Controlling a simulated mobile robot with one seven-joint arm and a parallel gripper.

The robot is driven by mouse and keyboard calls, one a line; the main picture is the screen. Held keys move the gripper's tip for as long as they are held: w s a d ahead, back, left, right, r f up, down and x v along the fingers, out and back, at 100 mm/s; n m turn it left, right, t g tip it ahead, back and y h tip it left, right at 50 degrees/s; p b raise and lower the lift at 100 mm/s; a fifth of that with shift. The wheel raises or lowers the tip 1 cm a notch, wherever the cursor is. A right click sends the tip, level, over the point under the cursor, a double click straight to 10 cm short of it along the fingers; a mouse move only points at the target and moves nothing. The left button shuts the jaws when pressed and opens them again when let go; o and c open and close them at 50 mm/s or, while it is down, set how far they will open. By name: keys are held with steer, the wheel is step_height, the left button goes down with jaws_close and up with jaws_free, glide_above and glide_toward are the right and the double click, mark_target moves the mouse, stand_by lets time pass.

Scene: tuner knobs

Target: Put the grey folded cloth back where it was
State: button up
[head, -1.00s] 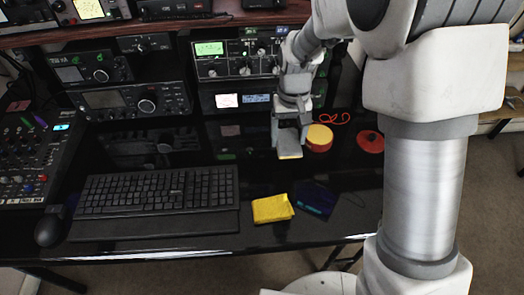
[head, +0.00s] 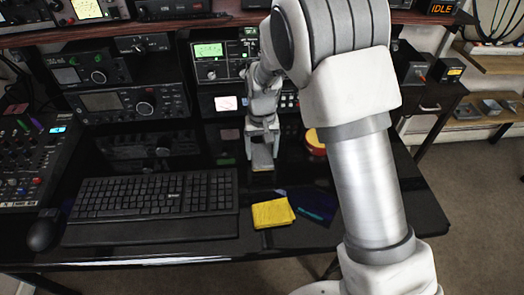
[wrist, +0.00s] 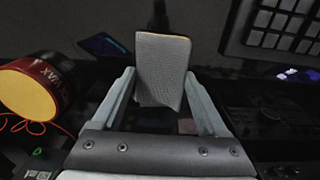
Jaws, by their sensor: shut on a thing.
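My gripper (head: 262,146) is shut on the grey folded cloth (wrist: 162,62), which stands out between the two fingers in the wrist view and has a thin yellowish edge at its far end. In the head view the cloth (head: 262,160) is a small grey patch below the fingers, over the black desk in front of the radio stack. I cannot tell whether it touches the desk. A separate yellow folded cloth (head: 272,213) lies nearer the desk's front, right of the keyboard.
A keyboard (head: 150,198) lies to the left. A dark blue flat item (head: 316,204) lies beside the yellow cloth. A round red and yellow tin (head: 314,142) stands to the right, partly behind my arm; it is large in the wrist view (wrist: 30,90). Bare desk lies between gripper and yellow cloth.

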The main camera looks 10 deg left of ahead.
mark_target(262, 152)
steer(key=shift+f, duration=0.2)
steer(key=o, duration=1.2)
steer(key=shift+r, duration=0.15)
step_height(262, 152, up, 12)
steer(key=p, duration=0.2)
steer(key=shift+p, duration=0.3)
steer(key=shift+r, duration=0.1)
